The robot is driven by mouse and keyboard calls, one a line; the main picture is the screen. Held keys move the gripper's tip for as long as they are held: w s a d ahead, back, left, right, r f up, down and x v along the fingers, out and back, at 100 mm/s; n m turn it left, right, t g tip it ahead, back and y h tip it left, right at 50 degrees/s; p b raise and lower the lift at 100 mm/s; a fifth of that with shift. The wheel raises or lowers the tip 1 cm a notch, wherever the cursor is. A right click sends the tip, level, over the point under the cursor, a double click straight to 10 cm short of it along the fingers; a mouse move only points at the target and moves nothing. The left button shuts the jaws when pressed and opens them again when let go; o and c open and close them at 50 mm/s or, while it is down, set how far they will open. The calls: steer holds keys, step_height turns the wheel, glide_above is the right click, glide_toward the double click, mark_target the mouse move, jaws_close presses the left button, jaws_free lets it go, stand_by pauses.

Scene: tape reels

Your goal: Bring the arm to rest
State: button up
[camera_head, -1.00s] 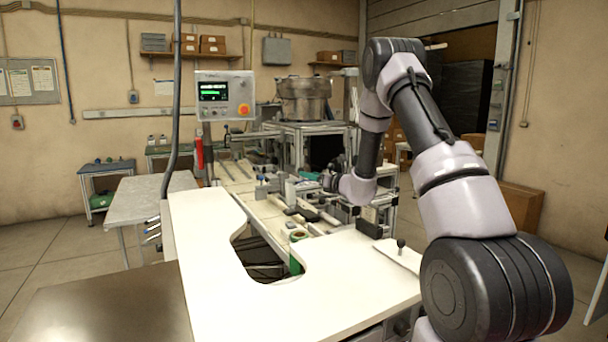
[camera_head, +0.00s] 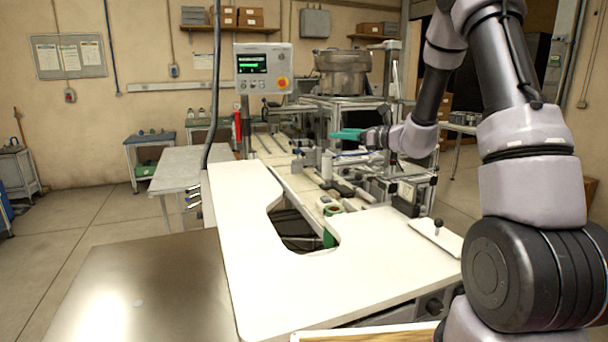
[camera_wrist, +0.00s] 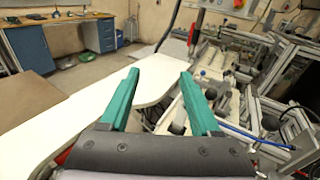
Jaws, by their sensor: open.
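My gripper (camera_wrist: 160,95) shows in the wrist view with its two teal fingers apart and nothing between them. In the head view my gripper (camera_head: 347,134) points left, held above the machine line behind the white worktop (camera_head: 240,225). My arm rises on the right side of the head view and bends down to the wrist.
A control panel (camera_head: 264,68) on a post stands behind the worktop. A metal bowl (camera_head: 342,72) sits on a frame at the back. A grey side table (camera_head: 185,170) stands left. The white worktop is mostly bare.

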steer(key=s+a+r+n+g, duration=0.2)
steer(key=s+r+n+g, duration=0.15)
steer(key=s, duration=0.35)
steer(key=s+a+r+n+g+h, duration=0.1)
steer(key=s+r+n+g, duration=0.1)
steer(key=s+n, duration=0.4)
steer(key=s+a+r+n+g, duration=0.2)
steer(key=s+r+n, duration=0.1)
steer(key=s, duration=0.5)
steer(key=s+d+r+n+t+h, duration=0.1)
steer(key=s+d+n+t+h, duration=0.1)
steer(key=s+d+n+h, duration=0.7)
steer(key=s+d, duration=0.3)
steer(key=s, duration=0.4)
steer(key=shift+d+r+t, duration=0.15)
steer(key=shift+r+t, duration=0.15)
steer(key=shift+t, duration=0.05)
steer(key=shift+o, duration=0.3)
steer(key=shift+w+n, duration=0.1)
steer(key=shift+n, duration=0.15)
